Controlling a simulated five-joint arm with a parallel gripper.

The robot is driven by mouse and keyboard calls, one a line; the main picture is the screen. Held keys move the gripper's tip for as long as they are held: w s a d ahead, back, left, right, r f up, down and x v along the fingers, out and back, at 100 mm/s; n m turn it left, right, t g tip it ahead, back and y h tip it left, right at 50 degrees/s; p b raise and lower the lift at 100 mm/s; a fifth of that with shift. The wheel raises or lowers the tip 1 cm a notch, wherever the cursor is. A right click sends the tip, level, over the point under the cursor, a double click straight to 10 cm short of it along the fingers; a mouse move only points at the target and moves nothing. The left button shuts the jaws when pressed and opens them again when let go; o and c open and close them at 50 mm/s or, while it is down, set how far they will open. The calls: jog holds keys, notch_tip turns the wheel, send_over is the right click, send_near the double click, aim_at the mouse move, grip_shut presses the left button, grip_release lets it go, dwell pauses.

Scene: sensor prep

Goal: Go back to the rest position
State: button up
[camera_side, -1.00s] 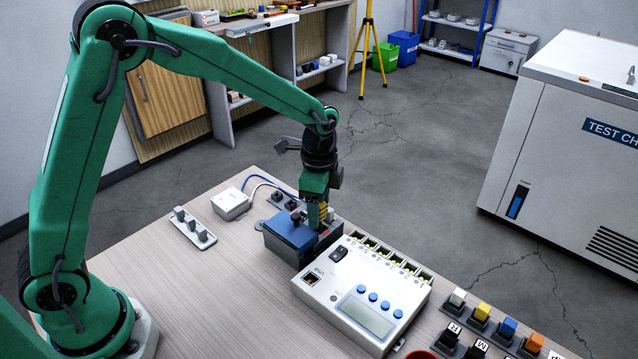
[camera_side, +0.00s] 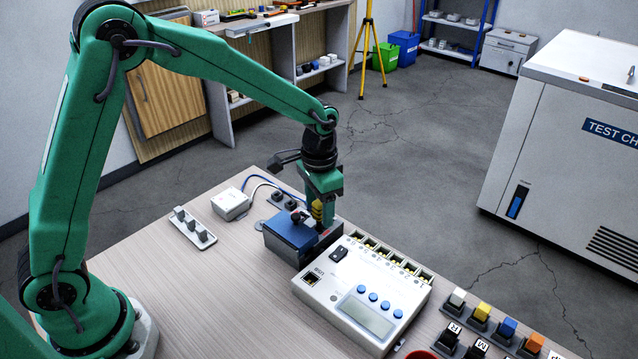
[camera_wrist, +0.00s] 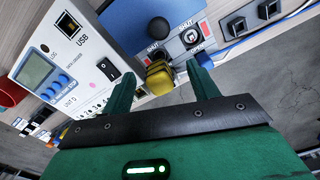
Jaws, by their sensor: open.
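My gripper (camera_side: 324,218) points down at the right side of a blue-topped box (camera_side: 289,232). In the wrist view my gripper (camera_wrist: 161,74) has its two green fingers spread wide. A yellow block (camera_wrist: 159,78) sits between them, with visible gaps to both fingers. The yellow block also shows in the side view (camera_side: 317,209), partly hidden by my gripper. The blue box top also shows in the wrist view (camera_wrist: 138,18), with a black knob (camera_wrist: 158,28) and a key-like switch (camera_wrist: 190,37) marked SHUT. My upper arm is raised and stretched out over the table.
A white data logger (camera_side: 372,290) with a screen and blue buttons stands right beside the box. A white strip with grey pegs (camera_side: 186,229), a white cabled box (camera_side: 231,204) and several coloured connectors (camera_side: 482,312) are around. Bare table (camera_side: 215,290) lies between my base and the box.

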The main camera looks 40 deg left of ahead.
jog(key=shift+n, duration=1.6)
grip_shut()
jog(key=shift+m, duration=2.1)
jog(key=m, duration=0.8)
jog(key=shift+m, duration=0.4)
jog(key=m, duration=0.4)
jog(key=shift+r, duration=0.25)
